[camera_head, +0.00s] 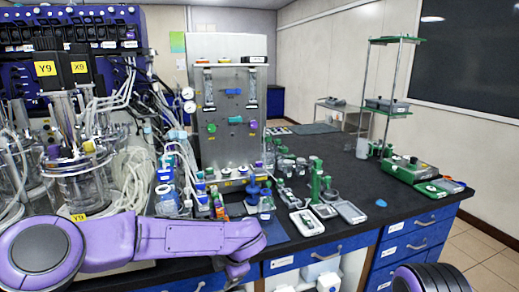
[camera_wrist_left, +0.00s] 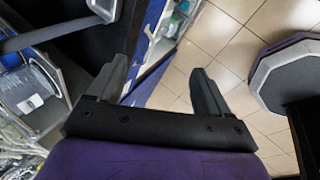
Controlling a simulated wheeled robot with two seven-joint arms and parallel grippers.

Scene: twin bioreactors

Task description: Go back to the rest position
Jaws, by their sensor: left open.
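My left arm, purple, reaches in from the left across the lower part of the head view. Its wrist bends down at the front edge of the bench, and the gripper (camera_head: 237,274) is mostly cut off by the bottom of the picture. In the left wrist view the left gripper (camera_wrist_left: 163,88) is open, its two dark fingers wide apart. Nothing is between them but the view of the tiled floor and a blue cabinet edge behind. My right gripper is not in view.
The black bench top (camera_head: 345,175) is crowded with small labware near the arm. Glass bioreactor vessels (camera_head: 80,185) with tubing stand at the left. A steel panel unit (camera_head: 230,100) stands behind. Blue drawers (camera_head: 415,245) line the front; tiled floor (camera_head: 490,250) is free at right.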

